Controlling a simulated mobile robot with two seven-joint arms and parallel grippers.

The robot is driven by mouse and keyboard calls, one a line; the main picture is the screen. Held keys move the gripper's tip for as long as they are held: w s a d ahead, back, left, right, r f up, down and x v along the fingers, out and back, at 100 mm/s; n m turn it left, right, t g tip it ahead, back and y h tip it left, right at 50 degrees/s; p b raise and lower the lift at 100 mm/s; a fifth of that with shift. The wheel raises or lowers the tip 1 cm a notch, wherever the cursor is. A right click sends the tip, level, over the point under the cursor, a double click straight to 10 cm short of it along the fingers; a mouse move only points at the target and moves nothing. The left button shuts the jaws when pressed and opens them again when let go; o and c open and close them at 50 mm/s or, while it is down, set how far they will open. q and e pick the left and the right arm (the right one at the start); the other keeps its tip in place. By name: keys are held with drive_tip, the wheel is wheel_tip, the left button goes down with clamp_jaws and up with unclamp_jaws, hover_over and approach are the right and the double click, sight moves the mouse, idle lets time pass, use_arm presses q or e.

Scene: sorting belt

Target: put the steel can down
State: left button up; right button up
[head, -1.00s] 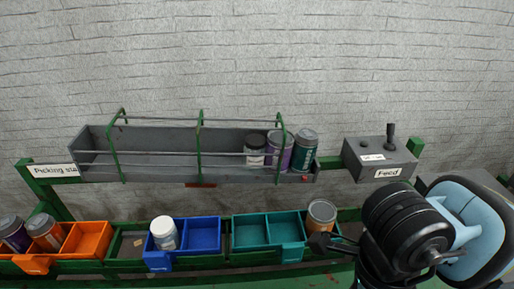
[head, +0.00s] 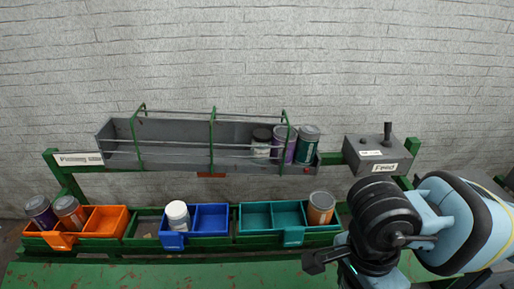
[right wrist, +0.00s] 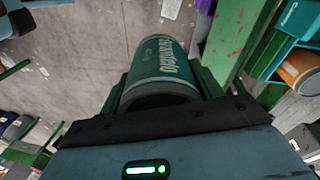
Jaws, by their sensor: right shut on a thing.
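My right gripper (right wrist: 163,98) is shut on a can with a dark teal label and a grey rim, the steel can (right wrist: 162,68). In the right wrist view the can points away from the palm, above grey floor and beside a green frame beam. In the head view my right gripper (head: 322,262) shows at the lower right, in front of the teal bin (head: 272,233). The can in it is mostly hidden there by the wrist. My left gripper is in neither current view.
An orange-labelled can (head: 320,207) stands in the teal bin's right compartment. A white bottle (head: 178,214) stands in the blue bin (head: 210,233). Two cans stand in the orange bin (head: 104,238). The wire-railed shelf (head: 165,160) holds several containers. A feed box (head: 383,155) is at right.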

drive_tip(key=w+n, duration=0.1)
drive_tip(key=n, duration=0.1)
drive_tip(key=w+d+n, duration=0.1)
drive_tip(key=n, duration=0.1)
drive_tip(key=shift+w+f+h, duration=0.15)
drive_tip(key=shift+w+h, duration=0.1)
drive_tip(key=shift+h, duration=0.05)
use_arm(q)
drive_tip(key=shift+w+r+t+p, duration=0.3)
drive_tip(key=shift+w+r+p, duration=0.35)
drive_tip(key=shift+w+r, duration=0.35)
use_arm(e)
drive_tip(key=w+d+n+t, duration=0.2)
drive_tip(key=w+n, duration=0.3)
drive_tip(key=n, duration=0.5)
drive_tip(key=shift+w+d+f, duration=0.2)
drive_tip(key=shift+d+f, duration=0.25)
drive_tip(key=shift+d, duration=0.2)
use_arm(q)
drive_tip(key=shift+s, duration=0.2)
